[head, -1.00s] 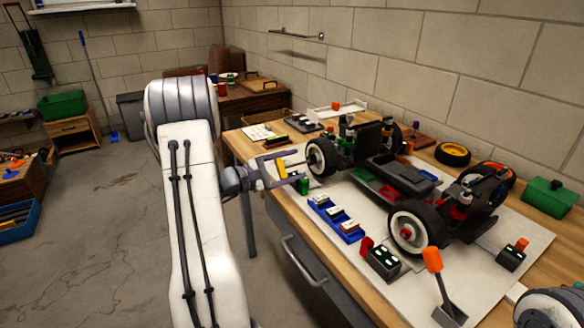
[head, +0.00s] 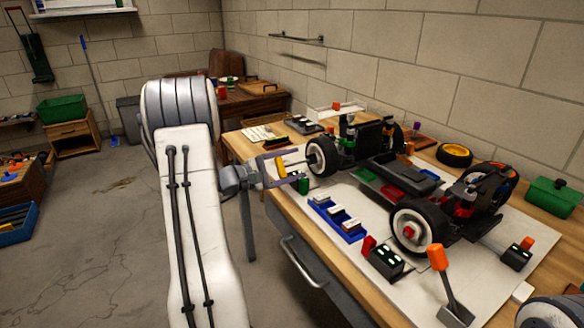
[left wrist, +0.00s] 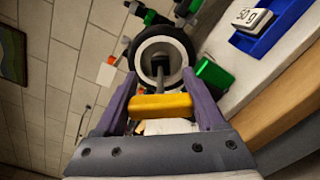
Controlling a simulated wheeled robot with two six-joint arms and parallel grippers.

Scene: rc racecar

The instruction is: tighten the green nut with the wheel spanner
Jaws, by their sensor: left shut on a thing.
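My left gripper (head: 282,168) is at the near left wheel (head: 321,157) of the car. It is shut on the wheel spanner's yellow handle (head: 281,166). In the left wrist view the yellow handle (left wrist: 161,106) lies crosswise between the two purple fingers. The spanner's grey shaft (left wrist: 160,80) runs to a dark socket at the middle of the white-rimmed wheel (left wrist: 179,50). I cannot make out the green nut at the hub; the socket covers the hub's middle. I cannot tell how deeply the socket is seated. My right gripper is not in view.
The car (head: 400,185) stands on a pale mat on the wooden bench. A small green block (head: 304,186) stands just below the wheel. A blue tray (head: 336,220) with labelled blocks lies nearby. Another wheel (head: 418,229) shows a red nut. An orange-topped tool (head: 438,258) stands in front.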

